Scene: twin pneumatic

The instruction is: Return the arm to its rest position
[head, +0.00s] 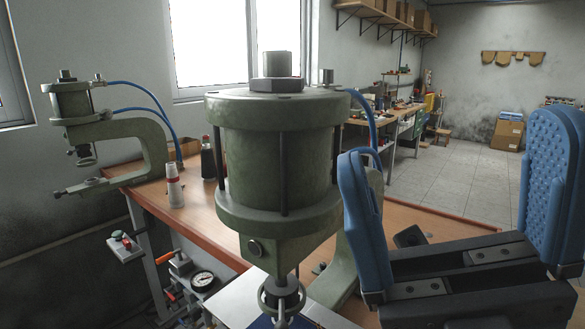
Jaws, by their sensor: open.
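My gripper (462,205) is at the right in the head view. Its two blue padded fingers stand wide apart, and nothing shows between them. It is in front of the wooden workbench, to the right of the large green pneumatic press (278,150). The left finger overlaps part of the press's green frame in the picture; I cannot tell how close they are. The rest of my arm is out of view.
A second green press (115,140) stands at the left end of the workbench (205,220). A pressure gauge (202,280) hangs below.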

